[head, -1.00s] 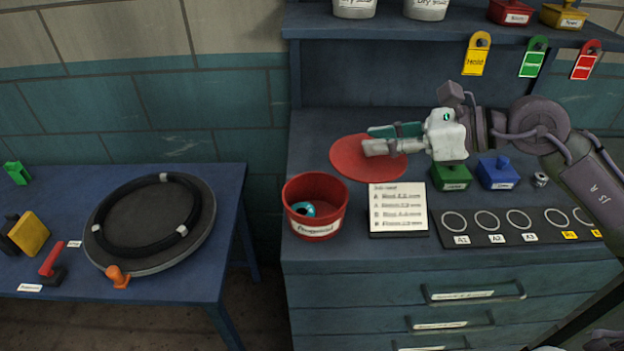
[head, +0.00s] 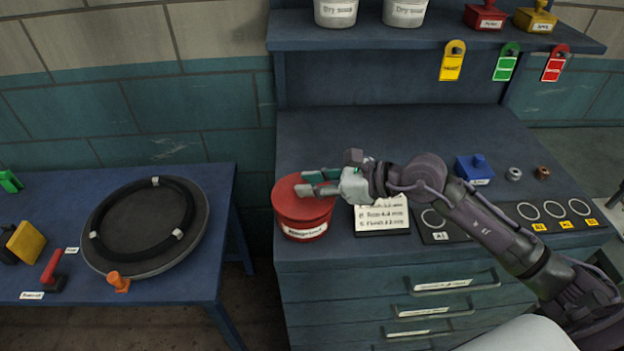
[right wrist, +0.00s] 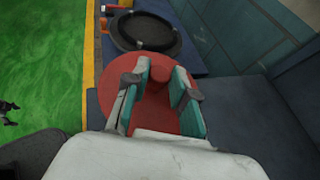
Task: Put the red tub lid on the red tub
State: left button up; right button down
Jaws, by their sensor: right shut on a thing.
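The red tub (head: 303,230) stands at the front left of the workbench, with a white label on its front. The round red tub lid (head: 284,190) lies over the tub's mouth and looks about level; I cannot tell whether it is fully seated. My right gripper (head: 308,184) is over the lid, shut on its knob. In the right wrist view the fingers (right wrist: 160,88) are on both sides of the red knob (right wrist: 161,70), with the red lid (right wrist: 120,82) beneath. The tub's inside is hidden by the lid. My left gripper is not in view.
A job card (head: 383,222) stands right of the tub, partly behind my arm. A mat with ringed spots (head: 495,226) lies along the front edge. A blue box (head: 473,169) sits behind it. The bench's back left is clear. A side table (head: 226,190) stands left, across a gap.

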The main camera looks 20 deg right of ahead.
jog(key=shift+f, duration=0.1)
jog(key=shift+f+b, duration=0.35)
jog(key=shift+b, duration=0.2)
jog(key=c, duration=0.9)
grip_release()
jog(key=shift+r, duration=0.1)
jog(key=shift+c, duration=0.2)
